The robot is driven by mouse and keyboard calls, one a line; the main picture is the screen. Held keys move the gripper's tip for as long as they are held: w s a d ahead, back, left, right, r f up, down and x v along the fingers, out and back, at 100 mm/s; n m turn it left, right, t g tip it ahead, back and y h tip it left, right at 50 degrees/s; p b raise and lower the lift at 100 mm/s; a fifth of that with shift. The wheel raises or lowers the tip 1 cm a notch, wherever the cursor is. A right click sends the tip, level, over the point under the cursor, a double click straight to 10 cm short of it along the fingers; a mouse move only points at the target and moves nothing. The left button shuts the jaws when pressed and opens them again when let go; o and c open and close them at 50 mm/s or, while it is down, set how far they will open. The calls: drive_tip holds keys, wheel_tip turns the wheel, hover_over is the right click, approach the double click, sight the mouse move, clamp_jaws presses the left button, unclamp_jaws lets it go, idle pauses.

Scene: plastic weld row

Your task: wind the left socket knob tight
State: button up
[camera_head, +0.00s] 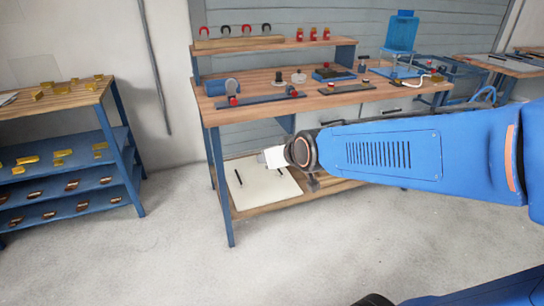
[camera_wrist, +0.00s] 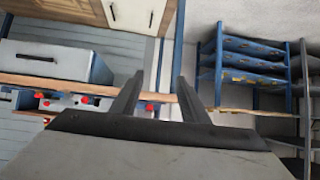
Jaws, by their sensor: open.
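A dark flat bar lies along the front edge of the wooden bench (camera_head: 262,118). A red knob (camera_head: 233,100) stands at its left end and another red knob (camera_head: 290,90) at its right end. The left one is probably the left socket knob; its thread and tightness are too small to tell. My arm reaches in from the right, in front of the bench and lower than its top. In the wrist view my gripper (camera_wrist: 160,80) has two dark fingers apart with nothing between them. Small red spots show beyond them, too coarse to match to particular knobs.
A raised shelf (camera_head: 265,44) with several red and black parts stands at the bench's back. A blue clamp (camera_head: 216,88) sits near the left knob. A blue-framed rack (camera_head: 63,135) stands at left. Floor between rack and bench is clear.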

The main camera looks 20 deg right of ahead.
drive_tip(key=t+h, duration=0.1)
drive_tip(key=t, duration=0.6)
approach(234, 103)
drive_tip(key=shift+m, duration=0.3)
drive_tip(key=w, duration=0.8)
drive_tip(key=shift+r, duration=0.1)
clamp_jaws()
